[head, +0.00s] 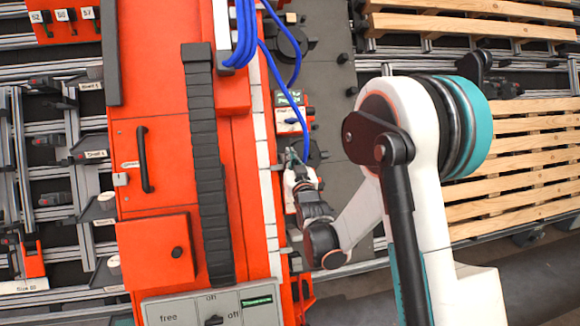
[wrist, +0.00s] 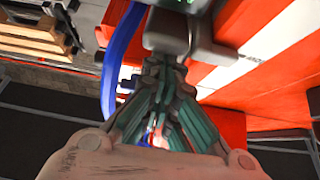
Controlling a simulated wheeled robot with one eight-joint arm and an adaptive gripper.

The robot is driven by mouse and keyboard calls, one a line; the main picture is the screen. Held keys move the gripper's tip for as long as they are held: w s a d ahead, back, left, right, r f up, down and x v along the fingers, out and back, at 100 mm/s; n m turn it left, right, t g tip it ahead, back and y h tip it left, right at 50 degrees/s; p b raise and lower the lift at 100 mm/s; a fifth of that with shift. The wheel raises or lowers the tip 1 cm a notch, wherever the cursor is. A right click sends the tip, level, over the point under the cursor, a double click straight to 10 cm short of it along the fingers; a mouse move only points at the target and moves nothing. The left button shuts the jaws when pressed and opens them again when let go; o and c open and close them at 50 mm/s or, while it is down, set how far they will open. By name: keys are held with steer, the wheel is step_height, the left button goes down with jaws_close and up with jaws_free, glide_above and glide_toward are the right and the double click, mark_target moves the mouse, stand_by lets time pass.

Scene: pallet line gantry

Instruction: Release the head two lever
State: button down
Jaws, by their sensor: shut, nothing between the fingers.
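My gripper (head: 298,160) is at the right side of the red gantry body, beside the blue hoses. In the wrist view its fingers (wrist: 164,68) are closed together with nothing between them. Just beyond the fingertips is a dark grey block with a bar (wrist: 212,52) reaching right, perhaps the lever; I cannot tell if the tips touch it. A small red and white unit (head: 290,118) with a dark display sits just above my gripper in the head view. No readable "two" label shows, and my gripper partly hides this area.
Blue hoses (head: 283,88) hang close by my gripper; one also shows in the wrist view (wrist: 121,60). A switch panel (head: 213,308) reads "free" and "off". Wooden pallets (head: 520,150) stand right.

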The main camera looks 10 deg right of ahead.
steer(key=shift+s+f+t+b, duration=0.15)
steer(key=shift+s+f+b, duration=0.1)
steer(key=shift+f+b, duration=0.4)
steer(key=shift+s+f+t+b, duration=0.2)
steer(key=shift+s+f+b, duration=0.1)
steer(key=shift+f+b, duration=0.3)
steer(key=shift+s+f+t+b, duration=0.15)
steer(key=shift+s+f+b, duration=0.1)
steer(key=shift+f+b, duration=0.35)
step_height(320, 180, up, 6)
steer(key=p, duration=0.3)
steer(key=f+v, duration=0.2)
steer(key=v, duration=0.8)
steer(key=shift+f+p, duration=0.25)
steer(key=shift+p, duration=0.05)
